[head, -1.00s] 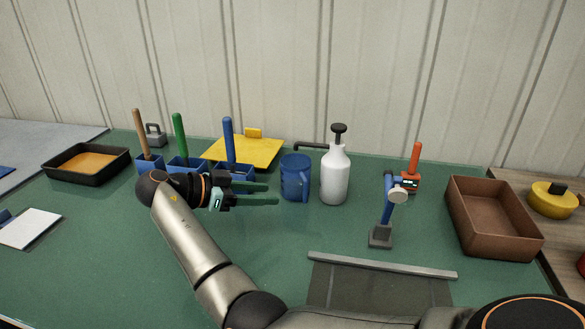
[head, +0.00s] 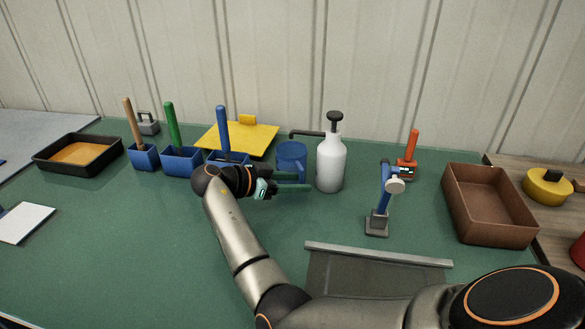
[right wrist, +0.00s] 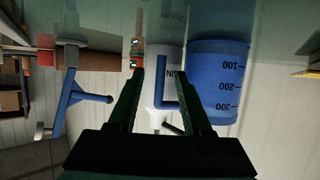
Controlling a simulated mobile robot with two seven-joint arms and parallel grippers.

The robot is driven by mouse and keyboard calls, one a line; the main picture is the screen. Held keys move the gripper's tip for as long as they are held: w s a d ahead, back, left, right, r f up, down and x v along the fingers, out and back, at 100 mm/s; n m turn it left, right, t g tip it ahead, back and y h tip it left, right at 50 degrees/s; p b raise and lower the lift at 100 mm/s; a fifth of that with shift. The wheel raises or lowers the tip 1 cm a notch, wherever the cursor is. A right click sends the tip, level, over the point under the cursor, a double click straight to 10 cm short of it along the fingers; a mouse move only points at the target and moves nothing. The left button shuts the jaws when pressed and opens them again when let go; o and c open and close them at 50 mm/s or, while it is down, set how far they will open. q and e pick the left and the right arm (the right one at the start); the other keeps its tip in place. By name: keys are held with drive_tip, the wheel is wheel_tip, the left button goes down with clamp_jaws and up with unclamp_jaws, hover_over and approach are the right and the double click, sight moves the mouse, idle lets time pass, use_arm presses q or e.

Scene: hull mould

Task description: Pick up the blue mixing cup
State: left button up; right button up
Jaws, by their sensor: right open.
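The blue mixing cup (head: 292,157) stands upright on the green bench, left of a white pump bottle. In the right wrist view the cup (right wrist: 222,85) shows measuring marks, and its handle (right wrist: 166,88) appears between my fingers. My right gripper (head: 302,183) is open, its green fingers pointing right across the lower front of the cup in the head view. Its open fingers also show in the right wrist view (right wrist: 164,82). I cannot tell whether they touch the cup. My left gripper is not in view.
The white pump bottle (head: 331,164) stands close right of the cup. Blue bins (head: 181,162) with upright handles stand left, with a yellow board (head: 239,140) behind. A blue stand tool (head: 383,190) and a brown tray (head: 487,205) are at right.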

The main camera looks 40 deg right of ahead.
drive_tip(key=shift+x, duration=1.05)
clamp_jaws()
drive_tip(key=shift+r, duration=0.1)
idle(0.5)
